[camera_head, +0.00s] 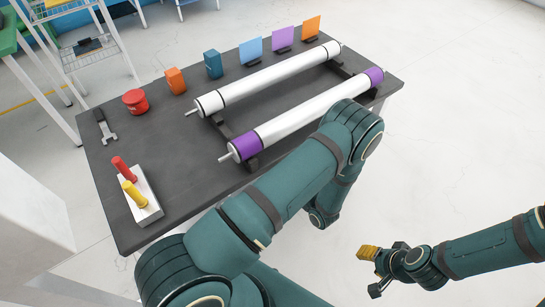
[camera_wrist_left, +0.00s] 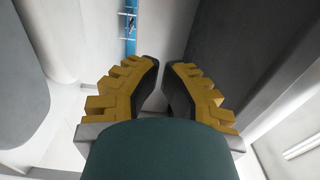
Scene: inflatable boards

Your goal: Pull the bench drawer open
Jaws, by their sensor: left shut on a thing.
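The bench (camera_head: 120,195) has a dark grey top; its drawer and handle cannot be made out in the head view. My left arm reaches across the bench's near side, and its gripper is hidden there behind the arm. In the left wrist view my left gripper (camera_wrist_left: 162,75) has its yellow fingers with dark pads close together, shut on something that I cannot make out. A dark grey panel (camera_wrist_left: 240,45) lies just right of the fingers. My right gripper (camera_head: 368,253) hangs over the floor right of the bench, away from it; its opening is unclear.
On the bench lie two white rollers (camera_head: 275,78) on a rack, the nearer with purple ends. Floor right of the bench is clear.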

